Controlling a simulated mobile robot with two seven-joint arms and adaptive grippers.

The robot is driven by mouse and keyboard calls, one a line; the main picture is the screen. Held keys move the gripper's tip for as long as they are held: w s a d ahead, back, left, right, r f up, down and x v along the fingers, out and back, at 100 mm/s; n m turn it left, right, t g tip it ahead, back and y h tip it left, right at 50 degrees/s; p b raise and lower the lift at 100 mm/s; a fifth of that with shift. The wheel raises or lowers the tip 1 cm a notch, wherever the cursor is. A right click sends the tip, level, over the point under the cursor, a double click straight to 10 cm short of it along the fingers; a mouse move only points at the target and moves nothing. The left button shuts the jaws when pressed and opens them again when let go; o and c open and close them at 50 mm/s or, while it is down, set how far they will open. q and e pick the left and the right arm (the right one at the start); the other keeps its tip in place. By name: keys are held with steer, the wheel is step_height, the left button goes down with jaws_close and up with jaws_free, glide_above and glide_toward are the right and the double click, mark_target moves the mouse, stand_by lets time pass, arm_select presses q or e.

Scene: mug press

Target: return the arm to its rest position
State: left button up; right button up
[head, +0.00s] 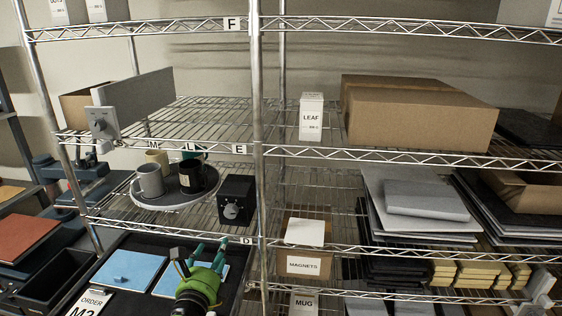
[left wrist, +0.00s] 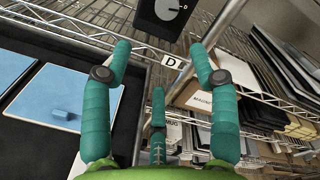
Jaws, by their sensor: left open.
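My left gripper (head: 208,252) is at the bottom of the head view, over the black tray (head: 120,243). In the left wrist view its teal fingers (left wrist: 160,52) are spread apart with nothing between them. It is below the shelf edge labelled D. A grey mug (head: 150,180), a black mug (head: 190,178) and a beige mug (head: 158,158) stand on a round grey tray (head: 172,204) on the shelf above. My right gripper does not show.
A black box with a dial (head: 237,200) stands right of the round tray. Blue square panels (head: 130,270) lie in the black tray. An order card (head: 91,303) is at its front left. Metal posts (head: 256,130) and wire shelf edges surround the gripper.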

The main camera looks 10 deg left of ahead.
arm_select(q)
steer(key=s+d+f+n+g, duration=0.1)
steer(key=s+f+n+g, duration=0.45)
steer(key=s+n, duration=0.4)
steer(key=s+f+n+g, duration=0.4)
steer(key=s+f+n, duration=0.25)
steer(key=s, duration=0.65)
steer(key=s+d+f+n+g, duration=0.1)
steer(key=s+f+n+g, duration=0.4)
steer(key=s+n, duration=0.5)
steer(key=s+f+m+b, duration=0.1)
steer(key=s+f, duration=0.1)
steer(key=f, duration=1)
steer(key=s+f+m, duration=0.1)
steer(key=s+f, duration=0.1)
steer(key=f, duration=1)
steer(key=s+a+f+g+b, duration=0.1)
steer(key=s+a+f+g, duration=0.1)
steer(key=s+f, duration=1.3)
steer(key=shift+s+a+f, duration=0.15)
steer(key=shift+a+f, duration=0.05)
steer(key=shift+a, duration=0.25)
